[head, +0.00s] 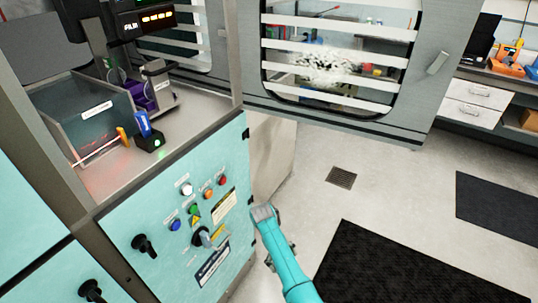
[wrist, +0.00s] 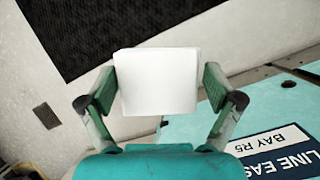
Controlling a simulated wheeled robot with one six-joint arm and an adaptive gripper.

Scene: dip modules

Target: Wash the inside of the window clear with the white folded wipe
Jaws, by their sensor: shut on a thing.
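The window (head: 386,62) is a barred pane in a grey door that hangs open at the upper middle of the head view. A white foamy smear (head: 325,68) covers the middle of its glass. The white folded wipe (wrist: 158,80) is a square block between the fingers of my gripper (wrist: 158,88) in the wrist view. The gripper is shut on it, with one finger on each side. In the head view my arm is low, in front of the teal panel and well below the window; the wipe cannot be made out there.
The teal control panel (head: 150,215) with buttons and knobs stands left of my arm. A bay above it holds a grey bin (head: 85,118) and a blue-handled item (head: 144,128). Black mats (head: 400,265) and a floor drain (head: 341,178) lie on open floor at right.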

